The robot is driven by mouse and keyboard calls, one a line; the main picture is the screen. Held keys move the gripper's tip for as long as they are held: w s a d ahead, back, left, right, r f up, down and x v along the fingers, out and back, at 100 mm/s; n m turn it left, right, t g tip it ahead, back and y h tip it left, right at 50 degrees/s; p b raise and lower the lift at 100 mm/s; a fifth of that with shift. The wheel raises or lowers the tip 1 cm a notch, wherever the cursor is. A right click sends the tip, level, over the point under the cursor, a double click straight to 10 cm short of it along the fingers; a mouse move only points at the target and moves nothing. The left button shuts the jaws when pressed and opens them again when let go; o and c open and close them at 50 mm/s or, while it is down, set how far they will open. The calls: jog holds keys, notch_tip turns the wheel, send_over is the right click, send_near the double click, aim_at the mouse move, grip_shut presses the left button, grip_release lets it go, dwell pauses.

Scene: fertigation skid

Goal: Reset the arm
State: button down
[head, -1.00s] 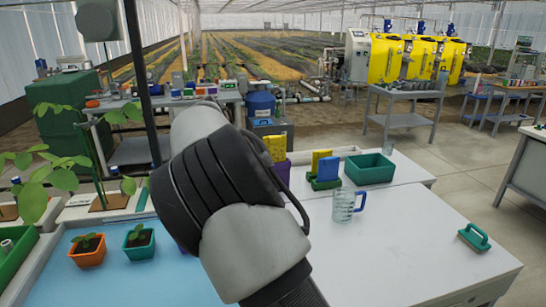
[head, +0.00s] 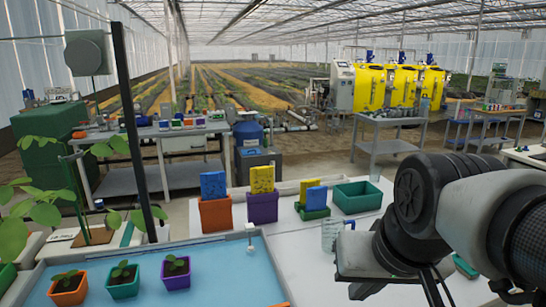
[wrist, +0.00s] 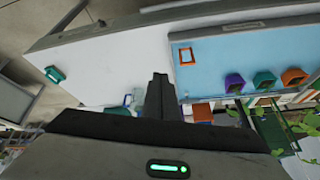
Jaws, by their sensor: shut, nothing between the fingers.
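My gripper (wrist: 160,78) is shut and empty in the wrist view, its two fingers together over the white bench top. In the head view my arm is bent in from the right, and its end is over the right part of the white bench (head: 300,262). A clear jug (head: 331,232) stands close to the left of my wrist, partly hidden; it also shows beside the fingers in the wrist view (wrist: 133,97). I cannot tell the gap between them.
A blue mat (head: 215,270) holds orange (head: 70,292), teal (head: 124,288) and purple (head: 176,278) seedling pots. Orange (head: 215,214) and purple (head: 262,207) bins and a green tray (head: 357,198) stand at the back. A green-handled tool (wrist: 54,74) lies near the bench edge.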

jog(key=w+r+p+v, duration=0.1)
jog(key=w+p+v, duration=0.1)
jog(key=p+v, duration=0.9)
jog(key=shift+n+p, duration=0.3)
jog(key=shift+p, duration=0.45)
jog(key=shift+d, duration=0.1)
dwell(0.5)
